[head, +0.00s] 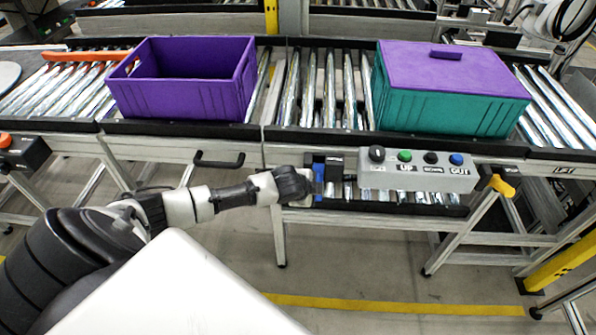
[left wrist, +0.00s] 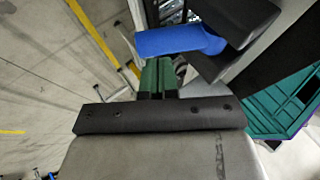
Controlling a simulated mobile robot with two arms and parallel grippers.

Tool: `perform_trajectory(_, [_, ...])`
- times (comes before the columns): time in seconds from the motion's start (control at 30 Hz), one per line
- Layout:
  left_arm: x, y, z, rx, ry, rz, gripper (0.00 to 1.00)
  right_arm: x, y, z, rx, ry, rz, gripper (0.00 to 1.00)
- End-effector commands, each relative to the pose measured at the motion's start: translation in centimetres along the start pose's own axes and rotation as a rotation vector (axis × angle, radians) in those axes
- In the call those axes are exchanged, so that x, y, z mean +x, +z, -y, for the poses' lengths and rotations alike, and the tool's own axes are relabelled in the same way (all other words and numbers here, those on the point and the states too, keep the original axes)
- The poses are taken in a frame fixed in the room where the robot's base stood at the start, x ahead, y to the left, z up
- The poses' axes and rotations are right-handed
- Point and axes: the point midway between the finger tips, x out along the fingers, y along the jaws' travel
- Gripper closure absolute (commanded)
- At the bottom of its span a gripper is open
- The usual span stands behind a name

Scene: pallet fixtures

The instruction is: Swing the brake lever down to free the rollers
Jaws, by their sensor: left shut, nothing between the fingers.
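A blue lever (head: 318,178) sits at a black block on the front of the roller conveyor, left of the grey button box. I take it to be the brake lever. In the left wrist view the blue lever (left wrist: 180,40) sticks out leftward from a black mount. My left gripper (head: 308,188) reaches in from the left, right beside the lever and partly over it. In the left wrist view its green fingers (left wrist: 158,74) are shut and empty, with their tips close to the lever's underside in the picture. I cannot tell whether they touch. My right gripper is out of view.
The grey button box (head: 416,169) is just right of the lever. A yellow handle (head: 502,186) is farther right. A purple crate (head: 185,95) and a teal crate with purple lid (head: 450,105) stand on the rollers. A black drawer handle (head: 219,160) is left.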

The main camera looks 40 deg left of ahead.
Motion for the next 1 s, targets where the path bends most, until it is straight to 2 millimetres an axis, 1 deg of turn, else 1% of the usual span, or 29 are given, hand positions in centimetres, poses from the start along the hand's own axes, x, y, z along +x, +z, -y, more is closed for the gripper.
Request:
perform_trajectory(0.03, [-1.3,-0.5,0.9,0.0,0.001,0.001,1.0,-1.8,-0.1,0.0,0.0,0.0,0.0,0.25])
perform_trajectory(0.1, [-2.1,-0.7,1.4,-0.001,0.001,0.001,1.0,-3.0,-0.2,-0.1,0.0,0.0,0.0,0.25])
perform_trajectory(0.17, [-2.6,-0.3,0.5,0.002,0.001,-0.001,1.0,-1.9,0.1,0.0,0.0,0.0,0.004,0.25])
perform_trajectory(0.27, [-4.5,-0.2,0.1,0.004,0.001,-0.001,1.0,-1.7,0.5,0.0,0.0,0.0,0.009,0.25])
perform_trajectory(0.4, [-7.1,-0.2,-0.5,0.003,0.001,0.001,1.0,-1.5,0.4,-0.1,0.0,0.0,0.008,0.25])
perform_trajectory(0.6, [-9.9,-0.2,-1.0,0.001,0.001,0.0,1.0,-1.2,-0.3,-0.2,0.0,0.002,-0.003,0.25])
perform_trajectory(0.77, [-10.9,-0.2,-1.1,0.0,0.0,0.0,1.0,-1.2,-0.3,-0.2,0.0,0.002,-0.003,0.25])
perform_trajectory(1.0, [-11.1,-0.3,-1.1,-0.001,0.0,0.0,1.0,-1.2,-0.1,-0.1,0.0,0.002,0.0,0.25])
